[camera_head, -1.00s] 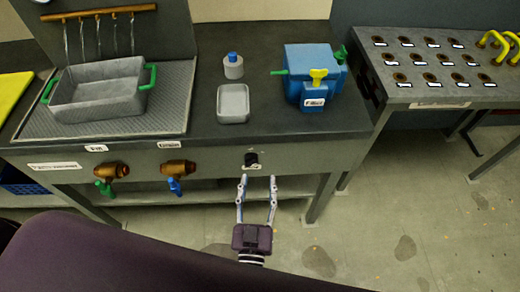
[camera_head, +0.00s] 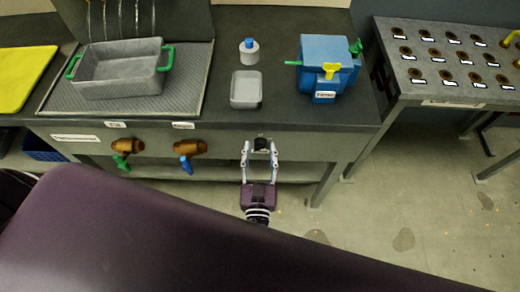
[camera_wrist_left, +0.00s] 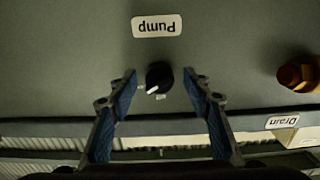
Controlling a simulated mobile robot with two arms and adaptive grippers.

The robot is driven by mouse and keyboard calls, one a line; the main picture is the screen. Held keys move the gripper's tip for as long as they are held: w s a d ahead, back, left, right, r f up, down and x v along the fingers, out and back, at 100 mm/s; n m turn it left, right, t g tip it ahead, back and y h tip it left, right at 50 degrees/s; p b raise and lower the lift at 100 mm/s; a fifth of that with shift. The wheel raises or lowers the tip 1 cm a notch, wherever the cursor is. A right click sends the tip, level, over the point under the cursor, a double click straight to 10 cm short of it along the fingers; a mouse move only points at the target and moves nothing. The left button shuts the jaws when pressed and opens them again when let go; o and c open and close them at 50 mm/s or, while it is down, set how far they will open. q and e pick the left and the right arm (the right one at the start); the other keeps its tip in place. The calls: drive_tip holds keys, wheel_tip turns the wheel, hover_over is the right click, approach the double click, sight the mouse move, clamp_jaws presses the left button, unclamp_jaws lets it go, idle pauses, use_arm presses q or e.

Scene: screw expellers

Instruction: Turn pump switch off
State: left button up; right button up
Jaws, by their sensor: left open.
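The pump switch (camera_wrist_left: 159,77) is a round black knob with a white pointer mark, below a label reading "Pump" (camera_wrist_left: 157,26) that appears upside down in the left wrist view. In the head view the switch (camera_head: 261,144) sits on the front panel of the bench. My left gripper (camera_head: 260,147) is open, with its fingers on either side of the knob. In the left wrist view the left gripper's fingertips (camera_wrist_left: 160,76) flank the knob with a visible gap on each side. My right gripper is not in view.
Two brass taps stick out of the panel, one with a green handle (camera_head: 122,160) and one with a blue handle (camera_head: 187,163). On the bench top (camera_head: 300,115) stand a grey tub (camera_head: 120,85), a small grey tray (camera_head: 234,103), a bottle (camera_head: 250,58) and a blue container (camera_head: 312,50).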

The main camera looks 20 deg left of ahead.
use_arm(q)
drive_tip(key=c, duration=1.2)
drive_tip(key=shift+o, duration=0.2)
drive_tip(key=shift+n, duration=0.3)
drive_tip(key=n+b, duration=0.2)
drive_tip(key=n, duration=0.9)
drive_tip(key=shift+d, duration=0.1)
drive_tip(key=shift+n+b, duration=0.3)
